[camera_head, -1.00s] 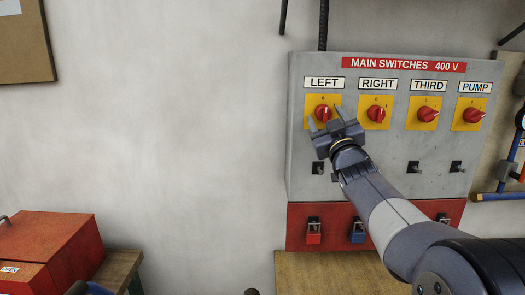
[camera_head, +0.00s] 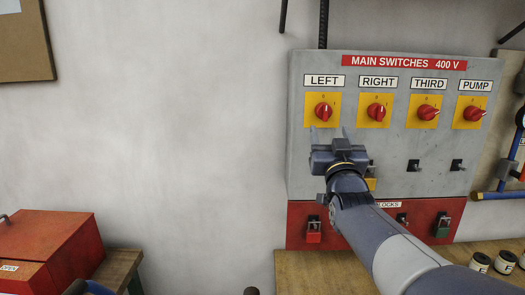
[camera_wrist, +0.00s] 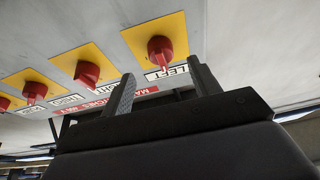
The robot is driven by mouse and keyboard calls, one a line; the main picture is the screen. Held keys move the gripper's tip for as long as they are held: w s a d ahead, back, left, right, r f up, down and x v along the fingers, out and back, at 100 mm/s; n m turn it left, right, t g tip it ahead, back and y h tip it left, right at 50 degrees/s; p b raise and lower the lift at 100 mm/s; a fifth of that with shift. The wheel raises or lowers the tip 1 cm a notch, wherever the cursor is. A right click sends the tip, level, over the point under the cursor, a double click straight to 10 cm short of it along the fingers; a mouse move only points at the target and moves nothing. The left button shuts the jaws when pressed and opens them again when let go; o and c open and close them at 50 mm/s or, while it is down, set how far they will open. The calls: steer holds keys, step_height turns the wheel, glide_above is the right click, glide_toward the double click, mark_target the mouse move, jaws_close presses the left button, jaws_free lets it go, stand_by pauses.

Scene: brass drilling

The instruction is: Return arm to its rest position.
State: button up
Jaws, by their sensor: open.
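My gripper (camera_head: 328,134) is open and empty in front of the switch panel (camera_head: 300,180), just below the red LEFT switch knob (camera_head: 323,111). Its two fingers point up and stand apart from each other. In the wrist view, my gripper (camera_wrist: 160,85) also shows open, with nothing between its fingers. The LEFT knob (camera_wrist: 160,50) sits on its yellow plate beyond the fingertips there and looks apart from them. My arm reaches in from the lower right of the head view.
The RIGHT (camera_head: 376,112), THIRD (camera_head: 428,113) and PUMP (camera_head: 474,114) knobs are to the right. Padlocks, one red (camera_head: 313,234), hang on the red strip below. A wooden bench (camera_head: 300,268) lies underneath. A red toolbox (camera_head: 60,245) stands at lower left. The wall between is bare.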

steer(key=shift+v, duration=1)
